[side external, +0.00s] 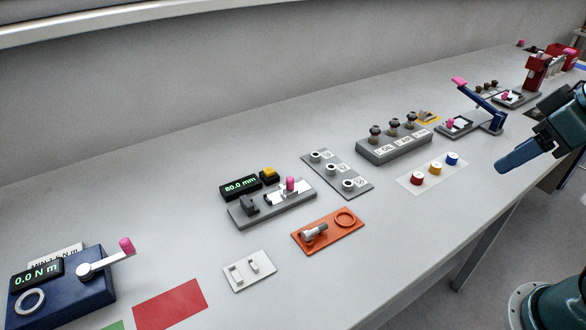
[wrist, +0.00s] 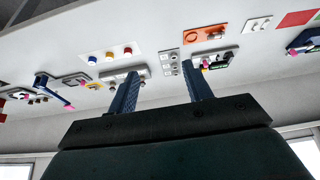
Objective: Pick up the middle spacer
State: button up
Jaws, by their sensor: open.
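A grey plate (side external: 345,170) near the middle of the bench in the side view carries three small metal ring-like spacers beside printed labels. The middle spacer (side external: 331,169) sits between the far spacer (side external: 316,156) and the near spacer (side external: 348,184). The plate also shows small in the wrist view (wrist: 170,63), where the separate spacers are hard to make out. My gripper (side external: 502,165) is above the bench's right side, well away from the plate. In the wrist view, my gripper (wrist: 160,68) has its two blue fingers wide apart with nothing held between them.
A grey block with several dark knobs (side external: 393,147) and a sheet with red, yellow and blue buttons (side external: 435,173) lie between my gripper and the plate. An orange tray (side external: 328,243) and a slide gauge (side external: 271,205) are near the plate. A blue lever device (side external: 480,110) stands behind.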

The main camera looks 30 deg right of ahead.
jog(key=w+r+n+g+y, duration=0.1)
jog(key=w+n, duration=0.4)
jog(key=w, duration=1.7)
jog(key=w+f+n+y, duration=0.1)
jog(key=w+f+n, duration=0.1)
jog(key=w+f, duration=0.4)
jog(key=w+d+f+n+g+y, duration=0.1)
jog(key=w+f, duration=0.6)
jog(key=w, duration=0.5)
jog(key=shift+f+n, duration=0.3)
jog(key=shift+n, duration=0.1)
send_near(315, 157)
jog(key=shift+w+d+f, duration=0.2)
jog(key=shift+w+f, duration=0.15)
jog(key=shift+f, duration=0.2)
jog(key=shift+w+d+f, duration=0.2)
jog(key=shift+w+f, duration=0.2)
jog(key=shift+f, duration=0.2)
jog(key=shift+w+a+f, duration=0.1)
jog(key=shift+w+f, duration=0.05)
jog(key=shift+f, duration=0.2)
jog(key=shift+f, duration=0.1)
